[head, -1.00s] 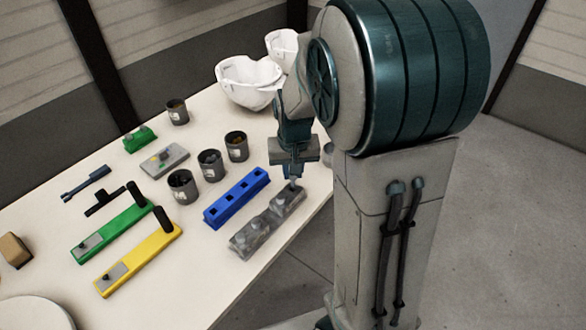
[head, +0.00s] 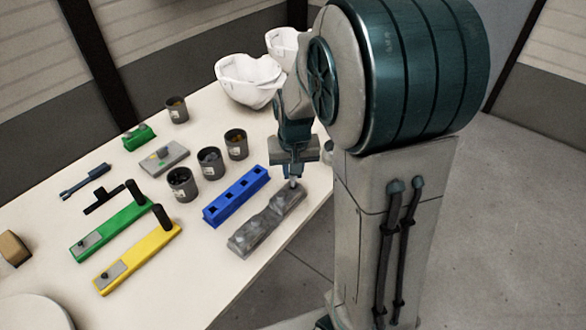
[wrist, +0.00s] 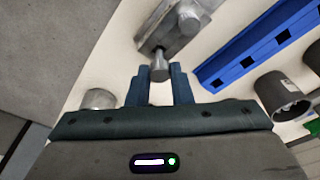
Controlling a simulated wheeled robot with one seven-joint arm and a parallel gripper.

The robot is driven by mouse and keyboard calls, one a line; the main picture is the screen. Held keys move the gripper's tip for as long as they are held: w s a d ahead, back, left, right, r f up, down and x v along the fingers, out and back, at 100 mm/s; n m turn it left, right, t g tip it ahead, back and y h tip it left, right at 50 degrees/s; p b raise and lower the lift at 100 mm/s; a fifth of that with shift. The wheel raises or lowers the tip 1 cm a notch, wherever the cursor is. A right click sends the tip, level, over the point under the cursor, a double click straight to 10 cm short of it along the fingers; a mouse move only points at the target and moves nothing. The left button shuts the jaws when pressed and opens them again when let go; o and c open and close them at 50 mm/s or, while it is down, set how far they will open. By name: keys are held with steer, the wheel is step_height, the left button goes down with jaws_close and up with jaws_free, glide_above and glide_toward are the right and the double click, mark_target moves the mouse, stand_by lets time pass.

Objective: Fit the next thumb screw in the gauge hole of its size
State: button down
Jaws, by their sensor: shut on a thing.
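My gripper (head: 293,180) is shut on a grey metal thumb screw (wrist: 160,68), which shows between the two fingers in the wrist view. The gripper is over the far right end of a long grey metal block (head: 248,240), which looks like the gauge. The screw's lower end is at or just above this end; I cannot tell whether it is in a hole. A rounded metal knob (wrist: 187,19) stands on the block farther along. The block's holes are not clear. A blue bar (head: 213,215) with square holes lies parallel beside it.
Several dark cups stand left of my gripper, one of them (head: 182,185) near the blue bar. Green (head: 120,228) and yellow (head: 145,255) handled fixtures lie further left. White helmet shells (head: 247,80) stand at the back. The table's right edge is close to the grey block.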

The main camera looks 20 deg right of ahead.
mark_target(293, 179)
steer(key=shift+f+b, duration=1.35)
steer(key=shift+f, duration=0.3)
stand_by(1.0)
steer(key=c, duration=1.2)
jaws_free()
steer(key=shift+r, duration=0.15)
step_height(293, 179, up, 13)
steer(key=s+p, duration=0.1)
steer(key=s, duration=0.1)
steer(key=shift+a+r, duration=0.2)
